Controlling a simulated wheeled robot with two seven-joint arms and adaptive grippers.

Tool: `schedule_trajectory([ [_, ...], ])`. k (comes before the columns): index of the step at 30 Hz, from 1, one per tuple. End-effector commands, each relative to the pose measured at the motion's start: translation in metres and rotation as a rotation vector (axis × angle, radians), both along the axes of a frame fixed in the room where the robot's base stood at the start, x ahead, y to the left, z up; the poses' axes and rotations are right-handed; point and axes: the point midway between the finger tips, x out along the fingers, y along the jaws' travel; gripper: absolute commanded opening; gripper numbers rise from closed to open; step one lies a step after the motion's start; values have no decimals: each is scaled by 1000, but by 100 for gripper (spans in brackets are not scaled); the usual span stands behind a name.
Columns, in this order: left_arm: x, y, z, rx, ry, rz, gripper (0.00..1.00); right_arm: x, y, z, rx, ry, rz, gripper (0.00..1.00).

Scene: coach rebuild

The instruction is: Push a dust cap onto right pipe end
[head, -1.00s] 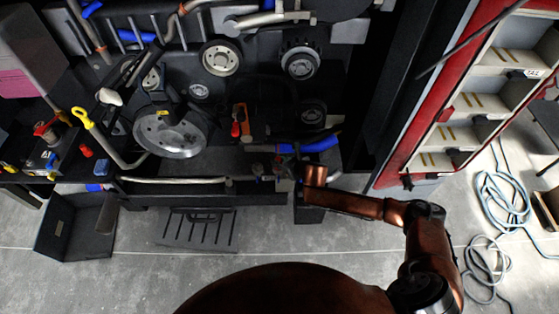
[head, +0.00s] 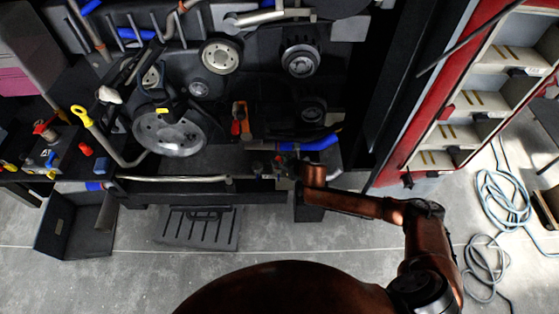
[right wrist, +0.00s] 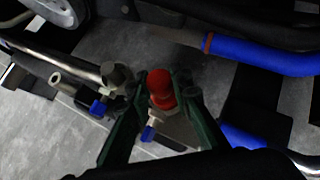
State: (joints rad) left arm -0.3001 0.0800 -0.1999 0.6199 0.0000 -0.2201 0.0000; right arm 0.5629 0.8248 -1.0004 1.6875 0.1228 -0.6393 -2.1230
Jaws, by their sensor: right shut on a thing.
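My right gripper (right wrist: 158,101) reaches in among the engine parts, and in the head view it is small and dark (head: 284,166). Its two green fingers are shut on a red dust cap (right wrist: 160,86), with its rounded top showing between them. Right below the cap is a metal pipe fitting with a blue lever (right wrist: 148,133), the right one of two. I cannot tell whether the cap is seated on its end. The left fitting, with another blue lever (right wrist: 98,107), stands beside the left finger under a dark round knob (right wrist: 115,74). My left gripper is out of view.
Blue hoses (right wrist: 262,57) run close on the right. A silver pipe (head: 175,179) runs along the front edge. A loose red piece (head: 86,149) lies on the bench at the left. A red cabinet (head: 440,110) stands at the right.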

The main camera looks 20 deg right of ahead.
Motion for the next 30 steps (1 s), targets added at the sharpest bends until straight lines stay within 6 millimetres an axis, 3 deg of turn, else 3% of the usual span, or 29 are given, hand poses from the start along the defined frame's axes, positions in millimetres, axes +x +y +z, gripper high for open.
schedule_trajectory([
  [23,0,0,-2,0,1,0,13,-1,0,-14,0,3,1,0],
  [24,0,0,-2,0,1,0,13,-1,0,-14,0,4,0,20],
  [30,0,0,-2,0,1,0,13,-2,0,-15,-1,5,-1,34],
])
